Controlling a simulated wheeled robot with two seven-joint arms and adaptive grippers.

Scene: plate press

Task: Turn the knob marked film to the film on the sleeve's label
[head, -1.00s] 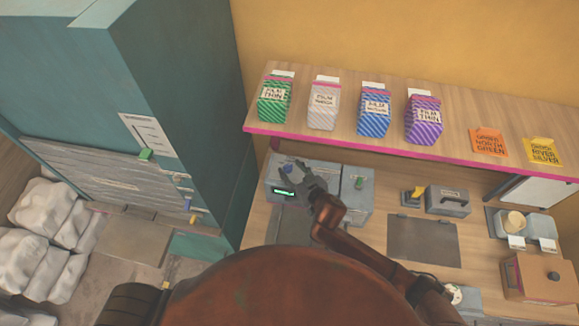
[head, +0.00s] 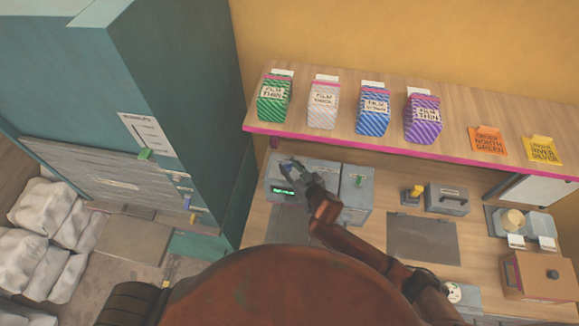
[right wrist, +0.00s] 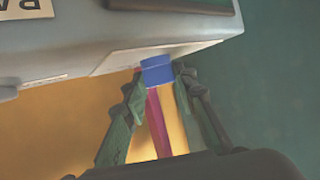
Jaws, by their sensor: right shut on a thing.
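My right gripper (head: 290,166) is over the left grey box, which has a lit green display (head: 283,191). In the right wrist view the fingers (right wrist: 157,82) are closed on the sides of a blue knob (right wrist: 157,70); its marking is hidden. Four striped sleeves stand on the shelf: green (head: 275,100), silver-white (head: 323,106), blue (head: 373,110) and purple (head: 423,118). The green and purple labels seem to read film thin, the silver one film thick; the blue one is hard to read. My left gripper is not in view.
Orange (head: 488,142) and yellow (head: 543,150) order cards lie right of the sleeves. The pink-edged shelf (head: 400,165) overhangs behind. A teal cabinet (head: 190,90) stands at the left.

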